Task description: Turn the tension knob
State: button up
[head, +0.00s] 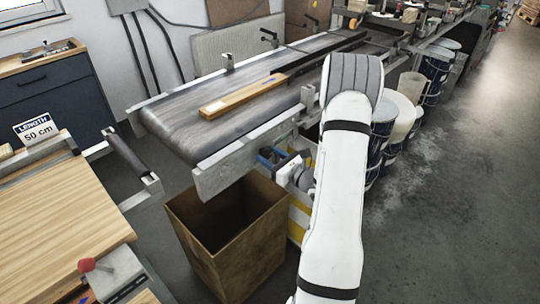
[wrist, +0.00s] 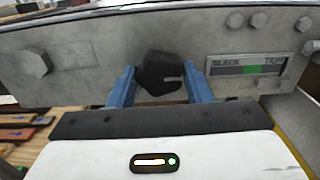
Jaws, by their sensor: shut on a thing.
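In the wrist view the tension knob (wrist: 161,74) is a black, many-sided knob with a light mark on its right side, on the grey side rail of the conveyor. My gripper (wrist: 160,85) has one blue finger on each side of the knob and is shut on it. To the right of the knob is a gauge (wrist: 247,68) lettered from slack to tight, with a green zone in its middle. In the head view my gripper (head: 270,157) is at the near side of the conveyor belt (head: 190,125); the knob itself is hidden there.
A wooden piece (head: 243,95) lies on the belt. An open brown bin (head: 190,228) stands below the belt's end. A wooden table (head: 60,205) with a 50 cm length sign (head: 36,129) is at the left. Paint drums (head: 433,68) line the right side; the floor further right is clear.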

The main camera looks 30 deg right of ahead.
dwell(0.3)
jog(key=o, duration=1)
jog(key=shift+s, duration=0.1)
jog(key=v, duration=0.7)
jog(key=shift+s+b, duration=0.3)
jog(key=shift+d, duration=0.1)
